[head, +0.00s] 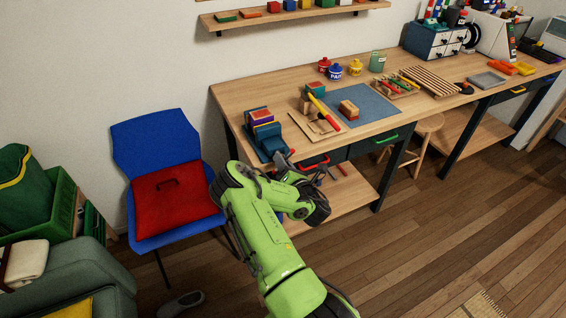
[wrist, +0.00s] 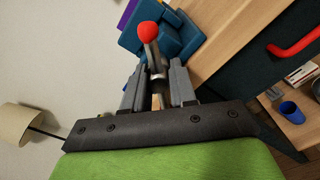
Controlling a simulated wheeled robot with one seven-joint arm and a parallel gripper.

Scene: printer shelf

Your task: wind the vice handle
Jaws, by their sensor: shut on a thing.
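The blue vice (head: 268,146) is mounted at the left end of the workbench, and part of its body (wrist: 181,36) shows in the wrist view. Its handle is a grey metal bar with a red ball end (wrist: 147,33). My gripper (wrist: 157,80) is shut on the bar, with a finger on each side and the red ball standing out beyond the fingertips.
The workbench (head: 225,99) carries a wooden board, a blue mat (head: 372,101) and paint pots. A red drawer handle (wrist: 298,40) sits on the bench front near my gripper. A blue chair (head: 155,140) with a red cushion stands left of the bench.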

